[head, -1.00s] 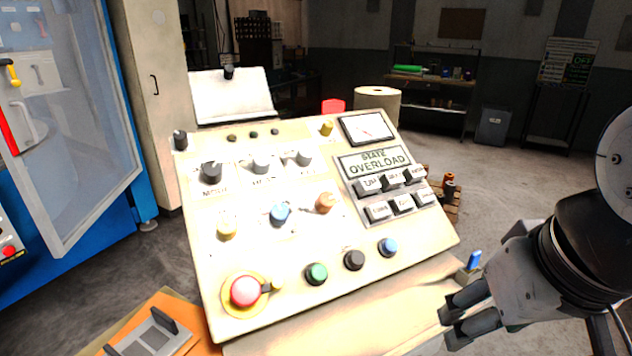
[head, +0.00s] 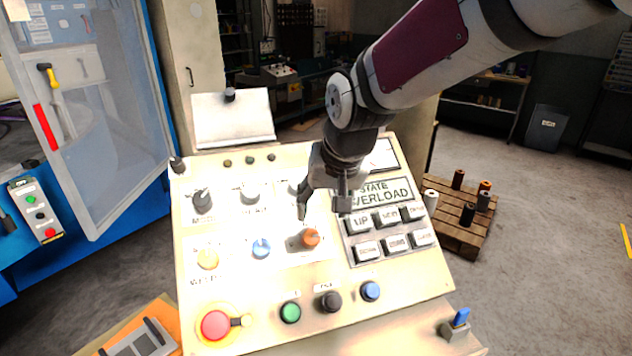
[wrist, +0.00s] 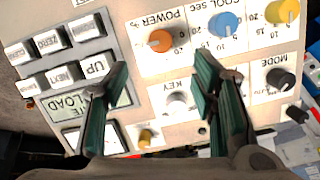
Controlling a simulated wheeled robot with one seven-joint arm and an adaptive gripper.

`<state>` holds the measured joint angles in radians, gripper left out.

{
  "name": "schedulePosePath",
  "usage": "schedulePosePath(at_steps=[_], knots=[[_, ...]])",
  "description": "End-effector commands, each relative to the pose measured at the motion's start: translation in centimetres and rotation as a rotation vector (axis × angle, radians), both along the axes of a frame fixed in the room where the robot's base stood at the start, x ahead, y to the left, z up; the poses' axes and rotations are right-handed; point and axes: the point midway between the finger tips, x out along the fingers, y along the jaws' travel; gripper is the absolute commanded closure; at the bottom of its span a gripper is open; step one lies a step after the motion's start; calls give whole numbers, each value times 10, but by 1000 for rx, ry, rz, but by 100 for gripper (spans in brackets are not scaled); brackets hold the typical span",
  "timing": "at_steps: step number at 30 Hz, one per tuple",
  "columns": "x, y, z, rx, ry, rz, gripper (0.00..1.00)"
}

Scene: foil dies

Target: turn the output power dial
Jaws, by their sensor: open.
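The output power dial is an orange knob (head: 311,238) on the sloped cream control panel (head: 225,280), right of a blue knob. In the wrist view the orange dial (wrist: 160,40), marked POWER, appears upside down between and just beyond the fingertips. My gripper (head: 322,207) is open and empty, hanging over the panel just above the dial in the head view. Its two green-padded fingers (wrist: 160,62) are spread apart and appear clear of the dial. My gripper and arm hide part of the upper panel, including part of the display and a grey knob.
A blue knob (head: 261,249) sits left of the dial. Grey push keys (head: 397,241) and the STATE OVERLOAD display (head: 400,193) are to its right. A red mushroom button (head: 215,325) and several push buttons line the lower panel. A grey key knob (wrist: 176,101) lies between my fingers in the wrist view.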

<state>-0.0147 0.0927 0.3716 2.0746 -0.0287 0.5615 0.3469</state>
Motion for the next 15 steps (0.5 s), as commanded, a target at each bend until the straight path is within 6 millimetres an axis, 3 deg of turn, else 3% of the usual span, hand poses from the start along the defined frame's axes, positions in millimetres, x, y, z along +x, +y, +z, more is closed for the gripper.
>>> schedulePosePath(at_steps=[5, 15], knots=[[6, 3, -14, 2, 4, 0, 48], [28, 14, -73, 1, 6, 2, 48]])
